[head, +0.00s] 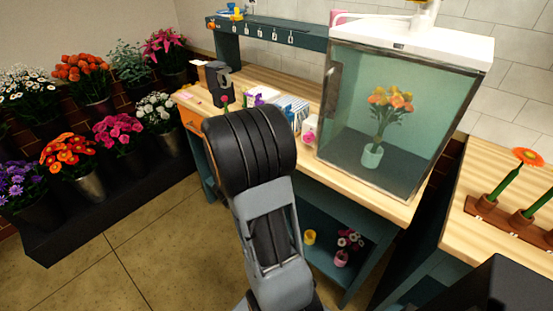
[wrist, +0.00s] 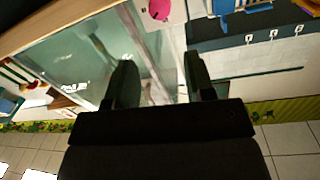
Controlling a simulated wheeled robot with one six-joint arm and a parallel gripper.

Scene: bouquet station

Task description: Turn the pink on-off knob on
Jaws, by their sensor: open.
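The pink knob (wrist: 159,9) shows in the wrist view as a round disc on a pale pink base, partly cut by the top edge. In the head view, my arm hides the gripper.
A glass case (head: 341,118) with a vase of orange flowers stands right of the knob. A blue rack (head: 291,108) is close on its left. A teal shelf with hooks (head: 272,32) runs behind. Flower buckets (head: 90,186) stand at left; the floor between is clear.

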